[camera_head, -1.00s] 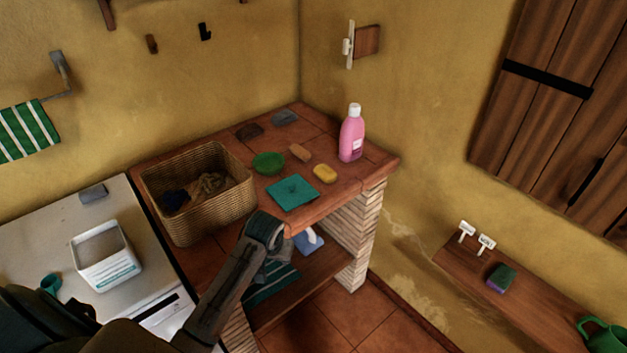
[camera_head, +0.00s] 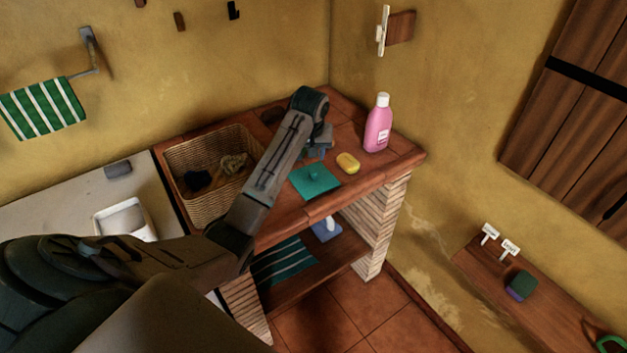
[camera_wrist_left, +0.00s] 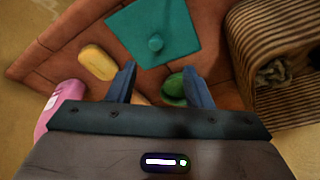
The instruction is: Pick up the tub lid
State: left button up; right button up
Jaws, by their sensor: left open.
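The tub lid is a teal square with a small round knob (camera_head: 316,183), lying flat on the tiled counter near its front edge. In the left wrist view the lid (camera_wrist_left: 178,30) is at the top, with its knob above the gap between the fingers. My left gripper (camera_head: 318,153) is over the counter just behind the lid in the head view, partly hidden by its own arm. In the left wrist view its fingers (camera_wrist_left: 160,78) are apart with nothing held between them. My right gripper is not in view.
A yellow soap (camera_head: 348,163) and a pink bottle (camera_head: 378,124) stand right of the lid. A wicker basket (camera_head: 214,207) is to the left, a white tub (camera_head: 125,222) beyond it. A green round item (camera_wrist_left: 172,88) shows near the fingers.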

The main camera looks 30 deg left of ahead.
pick_arm(q)
jog(key=p, duration=0.2)
send_over(313, 172)
jog(key=s, duration=0.1)
jog(key=f, duration=0.4)
jog(key=shift+s+f, duration=0.2)
jog(key=shift+f, duration=0.1)
jog(key=p+x, duration=0.1)
jog(key=x, duration=0.1)
jog(key=d+p+x, duration=0.1)
jog(key=x, duration=0.1)
jog(key=shift+f, duration=0.4)
jog(key=shift+w+a+f, duration=0.15)
jog(key=shift+f, duration=0.2)
jog(key=shift+r, duration=0.1)
grip_shut()
jog(key=shift+r, duration=0.1)
